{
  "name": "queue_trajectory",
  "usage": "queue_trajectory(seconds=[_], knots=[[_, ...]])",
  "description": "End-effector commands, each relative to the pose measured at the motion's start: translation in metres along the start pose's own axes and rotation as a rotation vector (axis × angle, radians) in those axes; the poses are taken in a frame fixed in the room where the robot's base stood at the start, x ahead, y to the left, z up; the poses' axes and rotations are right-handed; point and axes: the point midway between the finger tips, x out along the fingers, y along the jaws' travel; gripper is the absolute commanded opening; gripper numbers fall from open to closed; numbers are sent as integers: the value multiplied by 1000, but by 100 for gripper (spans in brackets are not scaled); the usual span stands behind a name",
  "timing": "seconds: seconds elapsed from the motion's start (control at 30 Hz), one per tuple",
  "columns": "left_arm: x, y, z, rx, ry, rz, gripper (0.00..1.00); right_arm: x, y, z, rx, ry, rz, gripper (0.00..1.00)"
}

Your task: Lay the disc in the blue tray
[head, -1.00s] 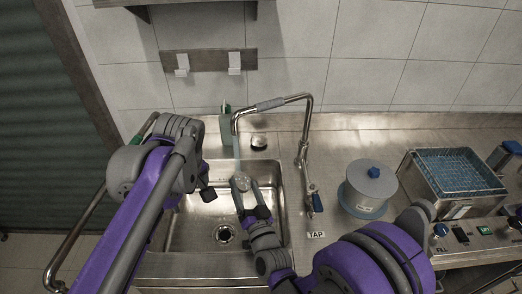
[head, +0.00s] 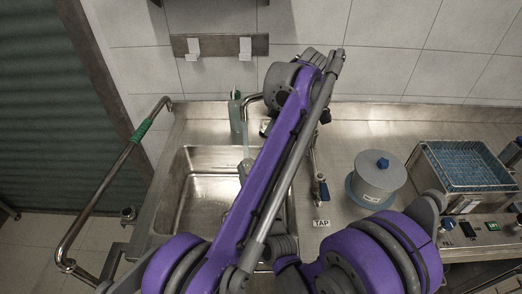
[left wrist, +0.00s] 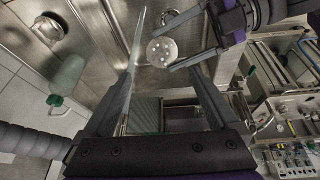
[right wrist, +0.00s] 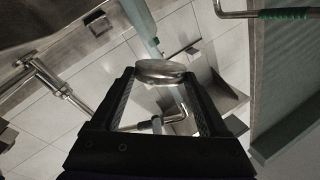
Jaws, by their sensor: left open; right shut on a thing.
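The disc (right wrist: 160,71) is a small round metallic piece between the fingertips of my right gripper (right wrist: 158,84), which is shut on it. In the left wrist view the disc (left wrist: 162,52) has a pale face with several small spots. It is held over the sink, close to the water stream (head: 245,138); my left arm partly hides this spot in the head view. My left gripper (left wrist: 166,72) is open and empty in its wrist view; the head view hides its fingers. A blue mesh tray (head: 462,166) sits in a steel box at the right.
A grey lidded drum (head: 378,178) stands between sink and steel box. A green bottle (head: 236,115) stands behind the sink. A rail (head: 110,180) runs along the left.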

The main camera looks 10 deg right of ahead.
Motion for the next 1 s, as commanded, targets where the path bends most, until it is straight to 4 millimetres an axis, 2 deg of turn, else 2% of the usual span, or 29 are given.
queue_trajectory(seconds=[0.4,0.6,0.8,1.0], knots=[[73,-1,-1,-1,0,-1,94,0,0,0,0,1,0,6],[101,0,-1,0,-1,0,94,0,0,0,0,1,0,6],[112,0,-1,1,-1,0,94,0,0,0,0,1,0,6],[113,0,-1,1,-1,0,94,0,0,0,0,1,0,6]])
